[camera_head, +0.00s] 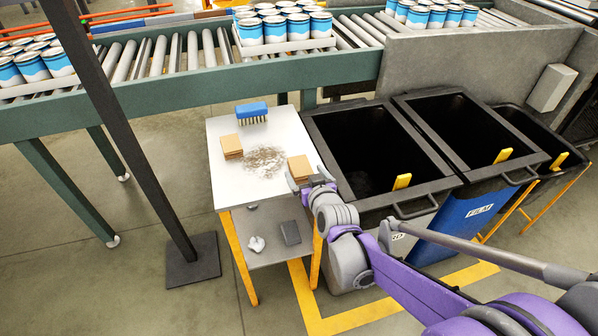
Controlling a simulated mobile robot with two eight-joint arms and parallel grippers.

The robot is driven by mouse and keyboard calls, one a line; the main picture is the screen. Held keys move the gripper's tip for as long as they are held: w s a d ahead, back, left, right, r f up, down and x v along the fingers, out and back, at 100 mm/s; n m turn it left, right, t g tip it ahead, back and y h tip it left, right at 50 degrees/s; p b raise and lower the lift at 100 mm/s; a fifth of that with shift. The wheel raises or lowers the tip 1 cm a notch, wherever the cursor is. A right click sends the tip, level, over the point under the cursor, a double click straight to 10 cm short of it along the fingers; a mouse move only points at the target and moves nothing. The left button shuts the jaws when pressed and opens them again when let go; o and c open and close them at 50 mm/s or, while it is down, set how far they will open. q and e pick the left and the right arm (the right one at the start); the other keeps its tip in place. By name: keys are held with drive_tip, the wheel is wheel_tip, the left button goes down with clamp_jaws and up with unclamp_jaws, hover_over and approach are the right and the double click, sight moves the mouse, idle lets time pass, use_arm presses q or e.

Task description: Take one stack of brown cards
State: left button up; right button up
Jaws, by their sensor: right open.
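Two small stacks of brown cards are on the white-topped side table (232,191). The left stack (231,146) stands near the table's left edge. The right stack (300,168) stands near the right edge. My right gripper (300,182) is open at the near side of the right stack and partly overlaps its lower edge in the picture. I cannot tell whether the fingers touch it. My left gripper is out of view.
A blue brush (252,111) and a patch of brown dirt (264,161) are on the tabletop. Dark open bins (365,150) stand close on the right. A roller conveyor (180,84) with trays of cans runs behind. A dark post (120,125) stands left.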

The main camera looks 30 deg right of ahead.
sight(302, 170)
drive_tip(key=shift+w+d+f, duration=0.25)
drive_tip(key=shift+w+f, duration=0.05)
drive_tip(key=shift+w, duration=0.2)
drive_tip(key=b+x, duration=0.1)
drive_tip(key=x, duration=0.2)
drive_tip(key=shift+w+f, duration=0.25)
drive_tip(key=shift+w, duration=0.05)
drive_tip(key=shift+w+d+f, duration=0.1)
drive_tip(key=shift+w, duration=0.3)
drive_tip(key=c, duration=1.3)
